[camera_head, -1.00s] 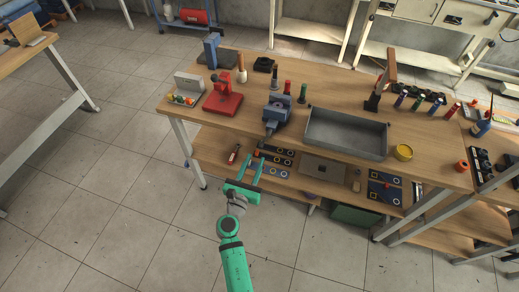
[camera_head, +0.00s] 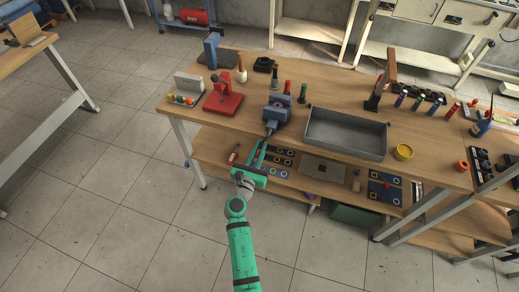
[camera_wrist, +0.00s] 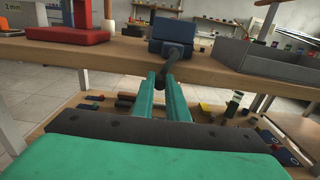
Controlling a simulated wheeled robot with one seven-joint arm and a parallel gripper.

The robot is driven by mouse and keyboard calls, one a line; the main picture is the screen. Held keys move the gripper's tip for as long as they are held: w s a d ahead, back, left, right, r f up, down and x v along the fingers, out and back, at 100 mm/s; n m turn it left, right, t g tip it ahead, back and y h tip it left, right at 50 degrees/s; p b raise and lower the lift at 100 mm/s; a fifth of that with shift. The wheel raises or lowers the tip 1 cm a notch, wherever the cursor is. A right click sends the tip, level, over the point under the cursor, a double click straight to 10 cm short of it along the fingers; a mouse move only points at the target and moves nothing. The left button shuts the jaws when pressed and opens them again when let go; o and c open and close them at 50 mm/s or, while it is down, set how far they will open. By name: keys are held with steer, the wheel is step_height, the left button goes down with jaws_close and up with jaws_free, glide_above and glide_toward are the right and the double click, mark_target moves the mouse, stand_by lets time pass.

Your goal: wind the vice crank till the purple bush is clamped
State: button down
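The blue-grey vice (camera_head: 277,112) stands at the front edge of the wooden bench, left of the grey tray. It also shows in the wrist view (camera_wrist: 182,34). Its dark crank (camera_head: 270,128) hangs at the front, over the bench edge; the wrist view shows the crank arm (camera_wrist: 174,60) sloping down to the handle. My gripper (camera_head: 263,144) is at the crank's lower end. In the wrist view its green fingers (camera_wrist: 162,84) lie close on both sides of the handle and look shut on it. I cannot make out the purple bush in the jaws.
A red press (camera_head: 222,98) stands left of the vice, and the grey tray (camera_head: 346,145) to its right. Several coloured upright pieces stand behind the vice. The lower shelf (camera_head: 215,150) under my gripper holds dark panels. The floor at left is clear.

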steer(key=shift+a, duration=0.1)
steer(key=m, duration=0.2)
steer(key=a+r+m, duration=0.1)
steer(key=m, duration=0.1)
steer(key=shift+w+a+m, duration=0.15)
steer(key=shift+w+m, duration=0.05)
steer(key=shift+m, duration=0.1)
step_height(320, 180, up, 7)
steer(key=m, duration=2.6)
glide_above(265, 137)
steer(key=s, duration=0.4)
steer(key=shift+s+d+m, duration=0.15)
steer(key=shift+d+m, duration=0.05)
steer(key=shift+m, duration=0.55)
steer(key=shift+s+d+m, duration=0.15)
steer(key=shift+m, duration=0.6)
steer(key=shift+d+f, duration=0.1)
steer(key=c, duration=1.7)
jaws_free()
steer(key=shift+c, duration=0.2)
